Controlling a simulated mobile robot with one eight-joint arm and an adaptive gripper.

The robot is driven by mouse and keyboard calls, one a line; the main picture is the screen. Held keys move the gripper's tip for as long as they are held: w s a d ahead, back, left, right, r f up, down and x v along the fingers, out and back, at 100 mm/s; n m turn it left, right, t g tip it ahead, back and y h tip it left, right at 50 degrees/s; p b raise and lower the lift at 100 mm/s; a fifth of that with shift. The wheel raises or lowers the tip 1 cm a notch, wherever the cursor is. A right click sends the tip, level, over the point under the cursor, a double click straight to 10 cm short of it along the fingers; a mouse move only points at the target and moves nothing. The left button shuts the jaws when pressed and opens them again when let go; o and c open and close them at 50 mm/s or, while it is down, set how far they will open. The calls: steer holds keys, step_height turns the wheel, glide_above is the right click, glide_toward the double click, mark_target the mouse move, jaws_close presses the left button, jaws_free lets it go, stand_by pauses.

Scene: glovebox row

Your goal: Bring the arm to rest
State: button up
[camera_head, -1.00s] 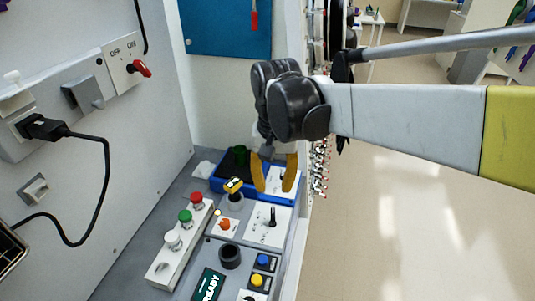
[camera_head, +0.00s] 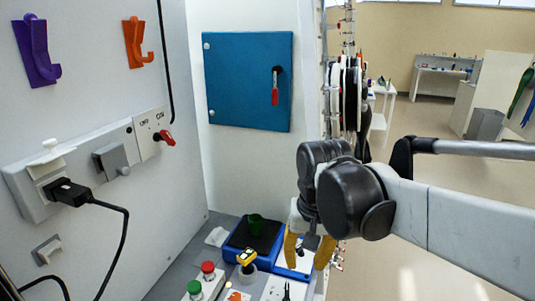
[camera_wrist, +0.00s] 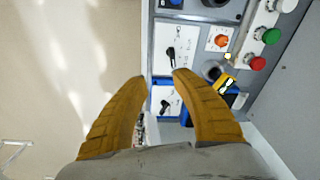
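My gripper (camera_head: 306,254) hangs from my arm at the right of the head view, its yellow-orange fingers pointing down above the right edge of the bench. In the wrist view my gripper (camera_wrist: 158,75) shows two fingers spread apart with nothing between the tips. Beneath and beyond it lie white switch panels (camera_wrist: 176,44) with black knobs. The fingers appear clear of the panels, though the exact height cannot be told.
Red (camera_head: 208,267) and green (camera_head: 194,287) buttons, a yellow-topped switch (camera_head: 246,257) and a wall with a plugged cable (camera_head: 125,235) stand left. Open floor lies right.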

steer(key=s+d+f+n+t, duration=0.1)
steer(key=s+d+f+t, duration=0.1)
steer(key=s+d+t, duration=0.3)
steer(key=shift+s+d+t, duration=0.4)
steer(key=shift+s+d, duration=1.6)
steer(key=shift+d, duration=0.45)
